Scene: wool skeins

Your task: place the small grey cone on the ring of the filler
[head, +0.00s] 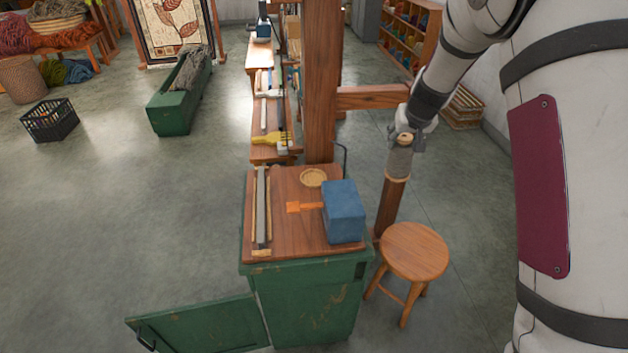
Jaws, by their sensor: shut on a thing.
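My gripper (406,139) is shut on the small grey cone (399,162), near its pale wooden top end. The cone hangs roughly upright in the air, with a wider wooden rim at its lower end. The ring (313,177) is a round, pale wooden piece lying flat on the brown top at the back right of the filler (284,213). Nothing stands on the ring. The cone is to the right of the ring in the picture and above the stool. The fingertips are small and partly merge with the cone's top.
A blue block (343,211) with an orange handle and a long grey bar (262,208) are on the filler's top. A thin dark hooked rod (344,157) rises near the ring. A wooden post (322,82) stands behind. A round stool (414,251) is at right.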

